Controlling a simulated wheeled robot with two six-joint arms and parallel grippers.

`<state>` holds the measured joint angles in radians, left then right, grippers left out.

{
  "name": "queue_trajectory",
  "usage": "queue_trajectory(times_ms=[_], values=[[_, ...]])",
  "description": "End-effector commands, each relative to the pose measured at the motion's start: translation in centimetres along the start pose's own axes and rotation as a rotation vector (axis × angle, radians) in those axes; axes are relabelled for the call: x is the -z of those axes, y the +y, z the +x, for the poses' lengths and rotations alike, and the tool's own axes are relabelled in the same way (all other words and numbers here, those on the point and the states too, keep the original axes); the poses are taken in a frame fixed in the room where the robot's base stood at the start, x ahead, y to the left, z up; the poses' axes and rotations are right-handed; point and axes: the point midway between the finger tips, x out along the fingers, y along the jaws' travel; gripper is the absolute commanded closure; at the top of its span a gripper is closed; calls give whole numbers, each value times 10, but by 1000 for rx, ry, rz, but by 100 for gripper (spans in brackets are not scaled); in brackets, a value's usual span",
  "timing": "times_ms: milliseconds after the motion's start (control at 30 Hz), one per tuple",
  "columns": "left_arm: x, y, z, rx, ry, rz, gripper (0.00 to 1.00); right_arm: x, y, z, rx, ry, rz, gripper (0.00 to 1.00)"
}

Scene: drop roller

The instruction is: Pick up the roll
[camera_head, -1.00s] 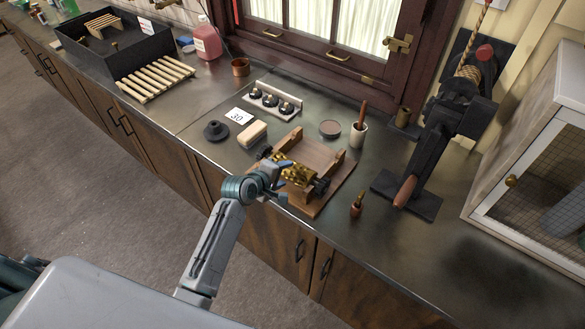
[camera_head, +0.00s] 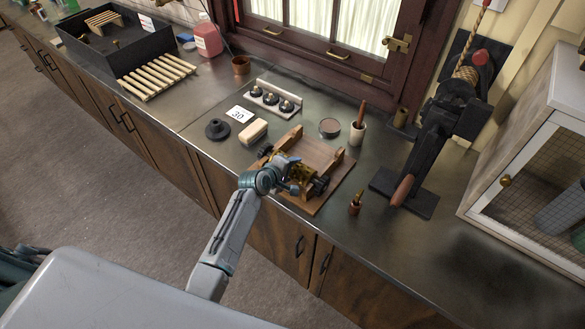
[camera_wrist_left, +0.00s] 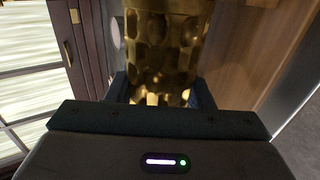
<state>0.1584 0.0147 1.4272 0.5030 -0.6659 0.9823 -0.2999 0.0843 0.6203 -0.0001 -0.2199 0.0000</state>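The roll is brass-coloured with a dimpled surface; in the head view a little of it (camera_head: 277,168) shows around my left gripper (camera_head: 290,172). It sits on a wooden stand (camera_head: 313,155) with dark end fittings. In the left wrist view the roll (camera_wrist_left: 165,50) fills the upper middle, between the two fingers of my left gripper (camera_wrist_left: 162,92), one on each side. The fingers lie close along its sides; whether they press on it I cannot tell. My right gripper is not in view.
Left of the stand are a tan block (camera_head: 253,131), a black cone-shaped piece (camera_head: 217,129) and a number card (camera_head: 239,114). A small bottle (camera_head: 355,203) and a black lever press (camera_head: 435,140) stand to the right. The counter front at right is clear.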

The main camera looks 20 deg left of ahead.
Motion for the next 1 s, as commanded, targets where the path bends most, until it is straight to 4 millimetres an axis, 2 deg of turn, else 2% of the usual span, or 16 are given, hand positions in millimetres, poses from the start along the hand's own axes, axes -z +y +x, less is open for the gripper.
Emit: queue_trajectory(times_ms=[33,167,200,667,767,1000], values=[[0,0,0,1,0,0,73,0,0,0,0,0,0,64],[0,0,0,1,0,0,99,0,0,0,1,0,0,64],[0,0,0,1,0,0,100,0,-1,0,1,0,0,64],[0,12,-6,-9,1,2,100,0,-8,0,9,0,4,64],[1,24,-13,-11,2,3,100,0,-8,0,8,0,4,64],[1,70,-42,-13,3,3,100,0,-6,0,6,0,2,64]])
